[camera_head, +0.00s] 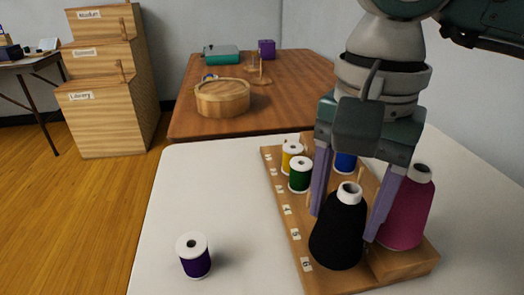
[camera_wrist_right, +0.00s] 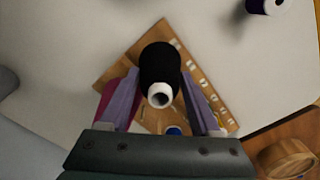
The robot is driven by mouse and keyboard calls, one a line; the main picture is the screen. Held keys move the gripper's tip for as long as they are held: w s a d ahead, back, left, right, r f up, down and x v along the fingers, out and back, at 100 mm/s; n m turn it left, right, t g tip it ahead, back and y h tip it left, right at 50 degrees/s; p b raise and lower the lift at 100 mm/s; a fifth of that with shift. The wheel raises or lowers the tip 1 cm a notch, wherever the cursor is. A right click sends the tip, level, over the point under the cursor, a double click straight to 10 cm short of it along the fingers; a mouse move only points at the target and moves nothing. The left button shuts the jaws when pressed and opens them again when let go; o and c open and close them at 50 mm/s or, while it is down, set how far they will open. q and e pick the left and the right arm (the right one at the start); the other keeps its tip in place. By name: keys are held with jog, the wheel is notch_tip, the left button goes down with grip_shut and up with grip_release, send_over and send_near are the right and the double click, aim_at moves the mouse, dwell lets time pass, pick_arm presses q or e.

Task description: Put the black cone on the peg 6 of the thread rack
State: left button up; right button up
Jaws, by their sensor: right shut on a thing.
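The black cone (camera_head: 340,232) stands upright between the fingers of my right gripper (camera_head: 345,212), which is shut on it. It is over the near end of the wooden thread rack (camera_head: 285,218), by the label 6. The wrist view shows the black cone (camera_wrist_right: 160,72) from above between the two fingers of the right gripper (camera_wrist_right: 163,98). Whether its base rests on the rack or a peg is inside it cannot be told. The rack also holds a magenta cone (camera_head: 408,210), a green spool (camera_head: 300,175), a yellow spool (camera_head: 291,157) and a blue spool (camera_head: 345,163). My left gripper is not in view.
A purple spool (camera_head: 194,256) stands on the white table (camera_head: 190,190), left of the rack. The table between them is clear. Behind is a brown table (camera_head: 300,95) with a round wooden box (camera_head: 222,97). Labelled wooden boxes (camera_head: 105,80) are stacked at the left.

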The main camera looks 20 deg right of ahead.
jog(key=shift+f, duration=0.15)
jog(key=o, duration=1.5)
